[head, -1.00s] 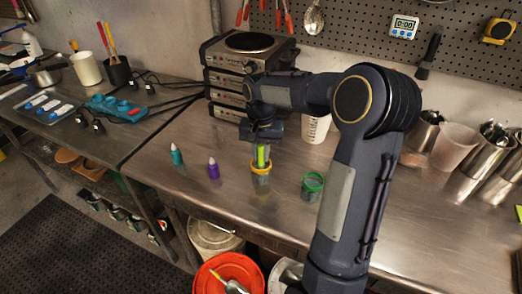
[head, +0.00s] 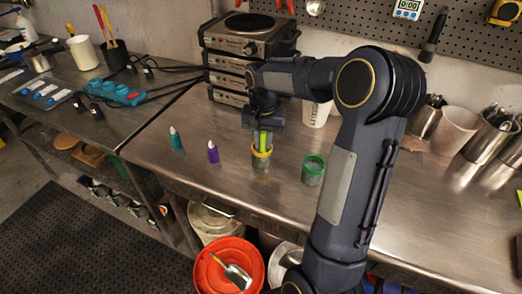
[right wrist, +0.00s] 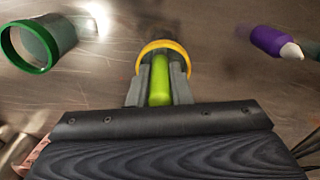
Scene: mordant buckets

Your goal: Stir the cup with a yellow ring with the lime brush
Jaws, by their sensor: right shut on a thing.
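The cup with a yellow ring (head: 261,160) stands upright on the steel bench in the head view. Its yellow rim also shows in the right wrist view (right wrist: 163,46). The lime brush (head: 264,141) is upright with its lower end inside that cup. My right gripper (head: 263,130) is above the cup, shut on the lime brush; its fingers flank the lime handle (right wrist: 159,80) in the right wrist view. The brush's lower end is hidden in the cup. My left gripper is not in view.
A green-ringed cup (head: 313,170) stands right of the yellow-ringed one. A purple-bodied bottle (head: 213,152) and a teal one (head: 176,140) stand to the left. Stacked hot plates (head: 245,50) are behind. An orange bucket (head: 229,268) is below the bench's front edge.

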